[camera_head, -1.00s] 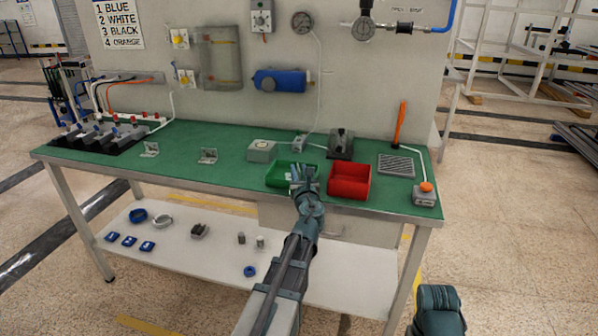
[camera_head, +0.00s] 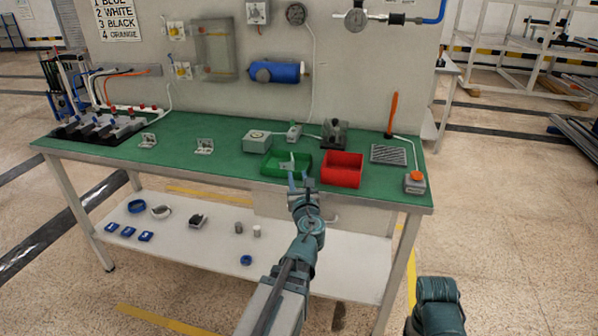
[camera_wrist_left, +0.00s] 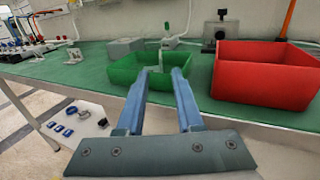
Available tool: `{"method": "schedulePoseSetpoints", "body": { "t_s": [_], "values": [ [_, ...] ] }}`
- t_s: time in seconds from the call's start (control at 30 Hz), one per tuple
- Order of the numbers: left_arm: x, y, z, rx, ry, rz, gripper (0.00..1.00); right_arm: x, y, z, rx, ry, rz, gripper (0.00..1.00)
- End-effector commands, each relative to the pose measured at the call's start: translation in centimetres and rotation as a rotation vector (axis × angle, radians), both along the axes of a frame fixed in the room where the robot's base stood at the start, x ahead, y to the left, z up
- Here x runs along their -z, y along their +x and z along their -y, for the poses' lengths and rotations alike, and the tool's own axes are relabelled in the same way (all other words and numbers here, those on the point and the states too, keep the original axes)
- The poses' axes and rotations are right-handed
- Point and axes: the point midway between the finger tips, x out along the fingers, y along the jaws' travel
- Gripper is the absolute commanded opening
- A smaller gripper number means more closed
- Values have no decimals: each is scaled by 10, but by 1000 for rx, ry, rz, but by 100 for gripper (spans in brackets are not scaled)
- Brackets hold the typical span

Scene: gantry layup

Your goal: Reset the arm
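My left gripper (camera_head: 299,180) is open in front of the green bin (camera_head: 272,171) on the bench. In the left wrist view its two blue fingers (camera_wrist_left: 162,78) are spread with a clear gap and hold nothing. The green bin (camera_wrist_left: 122,74) lies just beyond the fingertips, and a small pale grey part (camera_wrist_left: 160,58) shows between them at the bin. My right arm shows only as a teal section at the lower right of the head view; its gripper fingers are not visible.
A red bin (camera_head: 342,170) stands right of the green one. The green-topped bench (camera_head: 215,165) also carries a grey box (camera_head: 256,141), a grille plate (camera_head: 388,154) and an orange-button box (camera_head: 415,183). Its front edge and lower shelf (camera_head: 190,245) lie near my left arm. Floor in front is clear.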

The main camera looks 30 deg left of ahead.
Motion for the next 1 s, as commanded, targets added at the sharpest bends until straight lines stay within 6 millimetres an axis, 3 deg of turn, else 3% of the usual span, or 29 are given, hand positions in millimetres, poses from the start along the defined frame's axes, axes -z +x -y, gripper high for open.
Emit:
{"method": "schedulePoseSetpoints", "body": {
  "t_s": [0.1, 0.67, 0.77, 0.87, 1.0],
  "values": [
    [0, -8, 3, -1, 0, 0, 35, 0, 0, 0, 0, 0, 0, 70],
    [-3, -9, 5, -7, -35, 15, 35, -5, 0, 0, 0, 0, 0, 70],
    [-11, -12, 13, -49, -202, 81, 35, -24, 0, 0, 0, 0, 0, 70],
    [-14, -22, 32, -147, -522, 193, 35, -54, 0, 0, 0, 0, 0, 70],
    [3, -48, 81, -392, -1040, 328, 35, -98, 0, 0, 0, 0, 0, 70]
  ]
}}
